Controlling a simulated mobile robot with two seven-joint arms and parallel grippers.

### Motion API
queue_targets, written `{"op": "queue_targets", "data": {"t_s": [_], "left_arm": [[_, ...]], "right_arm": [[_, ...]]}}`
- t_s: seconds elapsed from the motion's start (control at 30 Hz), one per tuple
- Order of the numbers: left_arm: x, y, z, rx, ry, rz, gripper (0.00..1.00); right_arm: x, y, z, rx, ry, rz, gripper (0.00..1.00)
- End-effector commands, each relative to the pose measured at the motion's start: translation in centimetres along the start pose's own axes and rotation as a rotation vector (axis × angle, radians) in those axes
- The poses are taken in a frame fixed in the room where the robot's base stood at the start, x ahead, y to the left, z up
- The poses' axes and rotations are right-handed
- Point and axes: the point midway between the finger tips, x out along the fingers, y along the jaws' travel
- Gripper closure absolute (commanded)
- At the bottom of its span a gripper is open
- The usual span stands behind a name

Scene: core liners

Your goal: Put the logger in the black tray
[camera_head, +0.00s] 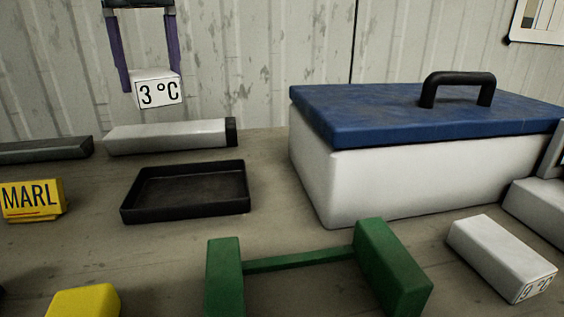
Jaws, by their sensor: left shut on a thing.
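My left gripper (147,74) is at the upper left, its two purple fingers pointing down. It is shut on a white block-shaped logger (157,91) whose front face reads "3 °C". The logger hangs in the air, higher in the picture than the black tray (183,212). The tray is shallow, rectangular and empty, and lies on the table left of centre. A second white block (495,255), with a label that seems to read "9 °C", lies on the table at the lower right. My right gripper is not in view.
A grey bar with a dark end (165,137) lies behind the tray; a dark bar (45,149) lies left of it. A yellow MARL block (32,199), a yellow object (84,301), a green cradle (225,278) and a large blue-lidded white box (400,178) surround the tray.

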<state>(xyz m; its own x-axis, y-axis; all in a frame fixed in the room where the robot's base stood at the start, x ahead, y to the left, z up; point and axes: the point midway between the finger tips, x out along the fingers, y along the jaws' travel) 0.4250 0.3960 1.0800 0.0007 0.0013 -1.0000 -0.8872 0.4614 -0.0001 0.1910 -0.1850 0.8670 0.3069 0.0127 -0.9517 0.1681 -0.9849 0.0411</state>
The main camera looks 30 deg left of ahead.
Motion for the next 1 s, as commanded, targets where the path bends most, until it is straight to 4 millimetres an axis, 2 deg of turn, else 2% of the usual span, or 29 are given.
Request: {"op": "queue_targets", "data": {"t_s": [0.03, 0.2, 0.4, 0.57, 0.8, 1.0], "left_arm": [[2.2, 0.1, 0.0, 0.001, 0.0, 0.006, 0.87], [7.1, 0.1, -0.1, 0.001, 0.002, 0.005, 0.87], [11.4, 0.1, -0.1, 0.0, 0.001, 0.002, 0.87], [12.7, 0.0, 0.0, -0.001, 0.001, 0.001, 0.87], [16.4, 0.0, -0.1, 0.0, 0.001, 0.001, 0.87], [16.8, 0.0, 0.0, -0.001, -0.001, -0.001, 0.87]], "right_arm": [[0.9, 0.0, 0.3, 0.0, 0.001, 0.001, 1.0], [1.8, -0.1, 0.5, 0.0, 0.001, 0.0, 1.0], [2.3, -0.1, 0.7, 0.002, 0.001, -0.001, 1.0], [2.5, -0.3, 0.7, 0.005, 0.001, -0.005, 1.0], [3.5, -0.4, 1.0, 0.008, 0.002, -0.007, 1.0], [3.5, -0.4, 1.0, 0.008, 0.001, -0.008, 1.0]]}}
